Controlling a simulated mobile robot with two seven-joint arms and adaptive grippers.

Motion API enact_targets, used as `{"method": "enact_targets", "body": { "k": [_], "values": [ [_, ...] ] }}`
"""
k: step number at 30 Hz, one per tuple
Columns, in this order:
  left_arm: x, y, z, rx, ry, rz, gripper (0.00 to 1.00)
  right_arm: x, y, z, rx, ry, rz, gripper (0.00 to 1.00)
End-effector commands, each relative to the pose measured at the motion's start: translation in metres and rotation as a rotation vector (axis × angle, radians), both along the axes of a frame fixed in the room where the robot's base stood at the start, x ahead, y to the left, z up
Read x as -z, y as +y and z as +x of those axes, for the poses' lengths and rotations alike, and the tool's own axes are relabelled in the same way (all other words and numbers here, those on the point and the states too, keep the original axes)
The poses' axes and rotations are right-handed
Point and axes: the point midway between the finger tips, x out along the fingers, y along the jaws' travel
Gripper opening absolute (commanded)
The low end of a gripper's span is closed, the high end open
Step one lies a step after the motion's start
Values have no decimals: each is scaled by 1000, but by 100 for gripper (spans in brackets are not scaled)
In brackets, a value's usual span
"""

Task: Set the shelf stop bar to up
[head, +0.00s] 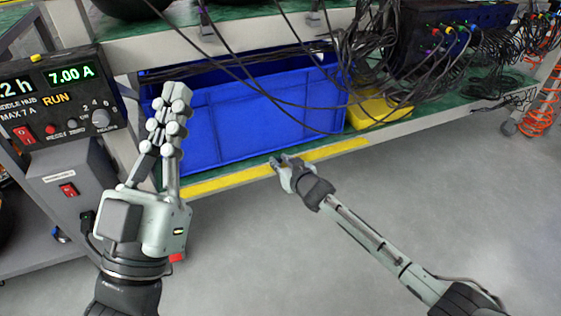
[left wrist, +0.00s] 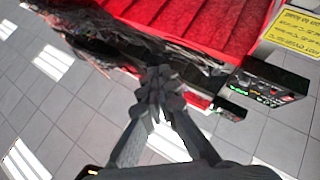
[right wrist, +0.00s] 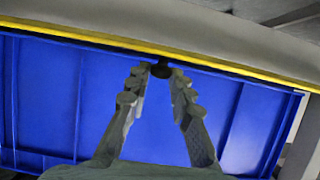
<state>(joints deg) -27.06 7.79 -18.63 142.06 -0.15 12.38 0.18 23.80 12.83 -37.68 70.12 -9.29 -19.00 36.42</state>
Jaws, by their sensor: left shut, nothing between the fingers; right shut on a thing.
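The shelf stop bar (head: 225,181) is the yellow strip along the front edge of the lower shelf, in front of the blue bin (head: 250,125). It also shows as a yellow line across the right wrist view (right wrist: 75,36). My right gripper (head: 279,161) is at the bar's middle. In the right wrist view its fingertips are closed on a small dark knob (right wrist: 161,69) at the bar; in the head view the fingers hide the knob. My left gripper (head: 174,93) is shut and empty, raised in front of the bin's left part, away from the bar.
A control unit (head: 62,100) with lit displays stands at the left. Black cables (head: 370,45) hang from the upper shelf over the bin. A yellow object (head: 378,112) lies right of the bin. The grey floor (head: 450,200) in front of the rack is clear.

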Motion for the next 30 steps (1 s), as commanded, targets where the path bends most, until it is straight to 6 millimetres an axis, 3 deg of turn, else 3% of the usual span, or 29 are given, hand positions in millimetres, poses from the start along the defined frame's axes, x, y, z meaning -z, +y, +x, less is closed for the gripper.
{"method": "enact_targets", "body": {
  "k": [30],
  "values": [
    [12, -6, 8, 10, 104, 34, 0, -1, 1, 0, 0, 25, -8, 0]
  ]
}}
